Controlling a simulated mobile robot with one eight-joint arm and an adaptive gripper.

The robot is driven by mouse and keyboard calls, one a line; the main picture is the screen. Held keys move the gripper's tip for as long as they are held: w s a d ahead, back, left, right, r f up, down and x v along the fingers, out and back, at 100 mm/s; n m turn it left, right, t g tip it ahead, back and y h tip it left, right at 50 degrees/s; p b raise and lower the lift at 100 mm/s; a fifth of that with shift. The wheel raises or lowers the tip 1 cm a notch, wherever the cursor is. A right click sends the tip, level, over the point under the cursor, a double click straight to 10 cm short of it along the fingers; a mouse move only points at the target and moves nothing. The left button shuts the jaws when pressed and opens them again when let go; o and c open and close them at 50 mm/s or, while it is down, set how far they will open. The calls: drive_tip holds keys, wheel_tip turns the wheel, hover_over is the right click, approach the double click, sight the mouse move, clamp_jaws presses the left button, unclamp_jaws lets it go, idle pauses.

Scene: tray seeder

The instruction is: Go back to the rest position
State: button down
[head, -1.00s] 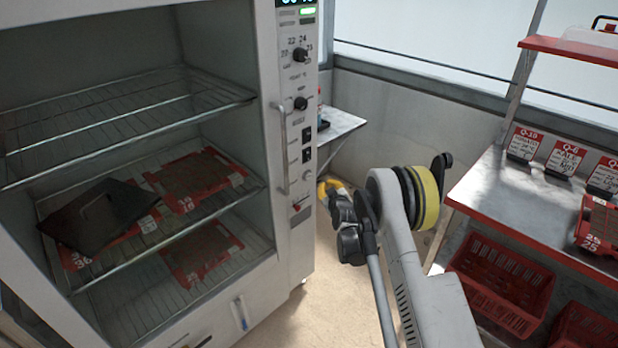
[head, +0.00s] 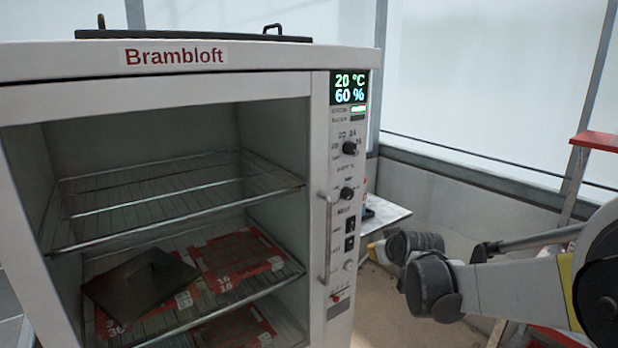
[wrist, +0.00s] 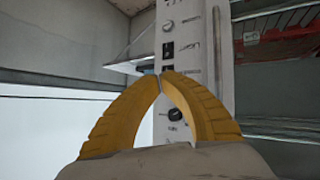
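My gripper (head: 373,252) is at the right of the cabinet in the head view, with its yellow fingers partly hidden behind my wrist. My arm reaches in from the right edge. In the wrist view, which looks upside down, the two yellow fingers of my gripper (wrist: 163,80) curve together. Their tips meet or nearly meet, with nothing seen between them. The cabinet's control panel (wrist: 188,60) shows behind the fingers. I cannot tell the exact gap between the gripper and the cabinet.
The open white cabinet (head: 190,90) labelled Brambloft fills the left and middle. Its wire shelves (head: 180,205) hold red trays (head: 238,264) and a dark flat lid (head: 140,290). A red shelf edge (head: 596,140) shows at right.

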drive_tip(key=s+f+m+g, duration=0.1)
drive_tip(key=s+m+g, duration=0.2)
drive_tip(key=s, duration=3.3)
drive_tip(key=shift+s+f+g+h, duration=0.2)
drive_tip(key=shift+g+h, duration=0.1)
drive_tip(key=shift+g, duration=0.4)
drive_tip(key=shift+d, duration=0.1)
